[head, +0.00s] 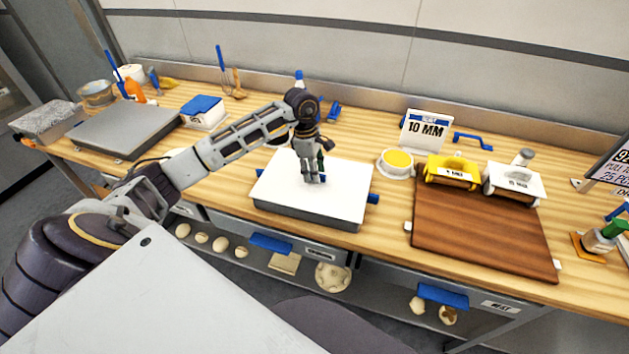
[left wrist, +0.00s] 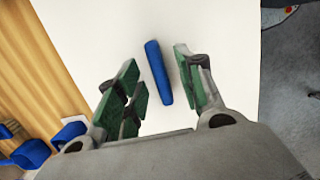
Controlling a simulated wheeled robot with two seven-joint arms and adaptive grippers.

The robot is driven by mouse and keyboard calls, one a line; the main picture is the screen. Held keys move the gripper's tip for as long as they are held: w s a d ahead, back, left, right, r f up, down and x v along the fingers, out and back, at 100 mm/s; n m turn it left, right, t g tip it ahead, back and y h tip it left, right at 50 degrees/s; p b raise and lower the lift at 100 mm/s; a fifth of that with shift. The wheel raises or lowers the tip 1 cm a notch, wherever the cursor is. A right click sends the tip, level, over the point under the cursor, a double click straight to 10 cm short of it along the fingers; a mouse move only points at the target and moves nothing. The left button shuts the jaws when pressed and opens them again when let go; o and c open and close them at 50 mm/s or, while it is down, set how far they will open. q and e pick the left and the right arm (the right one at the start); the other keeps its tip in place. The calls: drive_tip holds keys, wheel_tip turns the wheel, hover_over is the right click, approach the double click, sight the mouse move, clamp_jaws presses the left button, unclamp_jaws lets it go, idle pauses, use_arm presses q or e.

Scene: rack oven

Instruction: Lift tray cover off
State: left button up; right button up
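The white tray cover (head: 340,195) lies flat on a shallow tray with blue side handles (head: 373,198) at the front middle of the wooden bench. Its white top fills much of the left wrist view (left wrist: 100,30). A blue bar handle (left wrist: 158,73) stands on the cover; in the head view my gripper hides most of it. My left gripper (head: 313,178) points down over the cover's middle. In the left wrist view its green-padded fingers (left wrist: 165,90) are open on both sides of the bar, with gaps visible. My right gripper is not in view.
A brown board (head: 480,245) with yellow and white scoops sits to the right. A yellow-filled bowl (head: 397,162) and a "10 MM" sign (head: 426,130) stand behind. A grey covered tray (head: 125,130) lies to the left. Bare bench separates the covered tray from the board.

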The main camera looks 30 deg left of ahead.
use_arm(q)
drive_tip(key=shift+c, duration=0.4)
clamp_jaws()
drive_tip(key=shift+r, duration=0.1)
wheel_tip(320, 180, up, 10)
drive_tip(key=b, duration=0.1)
idle(0.9)
idle(0.4)
